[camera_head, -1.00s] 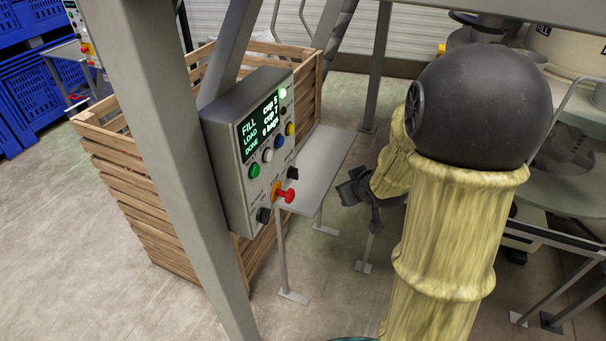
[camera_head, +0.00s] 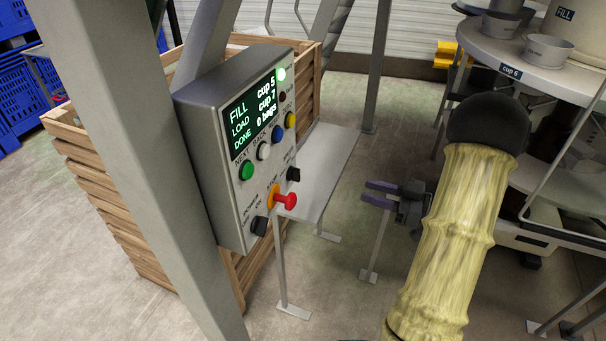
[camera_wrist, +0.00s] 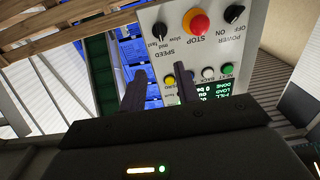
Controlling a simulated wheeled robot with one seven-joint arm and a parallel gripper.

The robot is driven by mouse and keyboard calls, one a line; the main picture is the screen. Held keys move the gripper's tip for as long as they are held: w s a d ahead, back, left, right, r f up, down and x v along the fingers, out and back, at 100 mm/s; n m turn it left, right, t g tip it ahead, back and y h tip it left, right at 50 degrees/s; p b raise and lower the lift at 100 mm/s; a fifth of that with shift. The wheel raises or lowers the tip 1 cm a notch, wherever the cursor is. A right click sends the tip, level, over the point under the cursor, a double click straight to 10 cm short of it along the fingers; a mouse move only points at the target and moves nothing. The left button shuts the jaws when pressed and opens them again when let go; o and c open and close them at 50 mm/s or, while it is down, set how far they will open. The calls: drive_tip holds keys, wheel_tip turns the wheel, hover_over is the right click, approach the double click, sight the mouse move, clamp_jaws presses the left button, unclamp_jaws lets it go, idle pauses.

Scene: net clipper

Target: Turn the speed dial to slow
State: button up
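The speed dial (camera_head: 293,174) is a small black knob on the right side of the grey control box (camera_head: 232,198). In the wrist view the box is upside down, and the speed dial (camera_wrist: 160,31) is beside the word SPEED with small marks for slow, mid and fast. I cannot clearly tell which mark it points at. My gripper (camera_head: 368,191) is to the right of the box, apart from it, with its fingers towards the panel. In the wrist view the gripper (camera_wrist: 159,70) has its two fingers apart with nothing between them. The dial is just beyond the fingertips.
A red stop button (camera_head: 286,201) sticks out below the dial, with the black power knob (camera_head: 259,226) lower left. Coloured buttons and a lit screen (camera_head: 254,117) are above. A grey post (camera_head: 125,150) stands left, a wooden crate (camera_head: 130,235) behind, a metal shelf (camera_head: 330,165) beside the box.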

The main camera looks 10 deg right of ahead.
sight(295, 174)
drive_tip(key=p+x, duration=0.3)
drive_tip(key=x, duration=1.4)
clamp_jaws()
